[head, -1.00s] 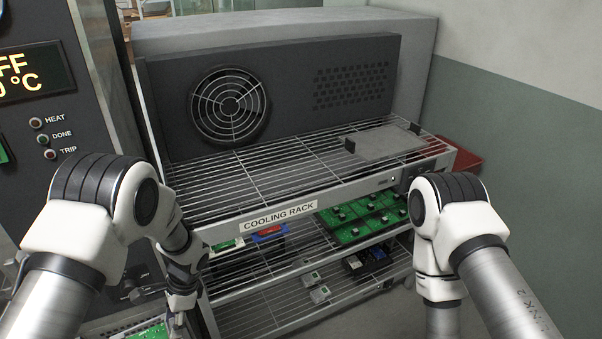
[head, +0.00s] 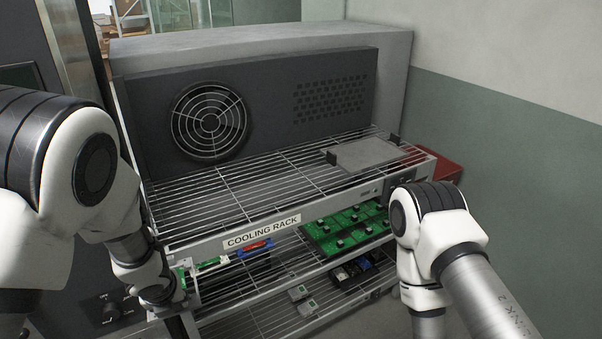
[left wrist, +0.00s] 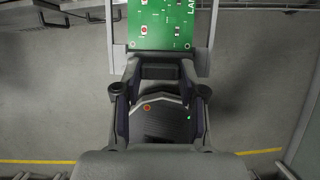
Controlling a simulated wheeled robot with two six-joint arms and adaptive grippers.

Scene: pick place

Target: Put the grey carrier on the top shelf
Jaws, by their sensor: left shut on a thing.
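In the left wrist view my left gripper (left wrist: 161,80) is shut on the grey carrier (left wrist: 204,35), which has light grey side rails around a green circuit board (left wrist: 165,22). In the head view the left gripper is mostly hidden behind its arm, low at the rack's left front corner. A bit of green shows there, but I cannot tell if it is the held board. The top shelf (head: 235,195) is a wire grid on the cooling rack, bare at left and centre. My right gripper is out of view below its arm.
A flat grey plate (head: 365,156) with dark clips lies at the top shelf's right end. Lower shelves hold green boards (head: 345,230) and small modules (head: 298,292). A fan panel (head: 210,122) stands behind the shelf. A red bin (head: 446,166) is at right.

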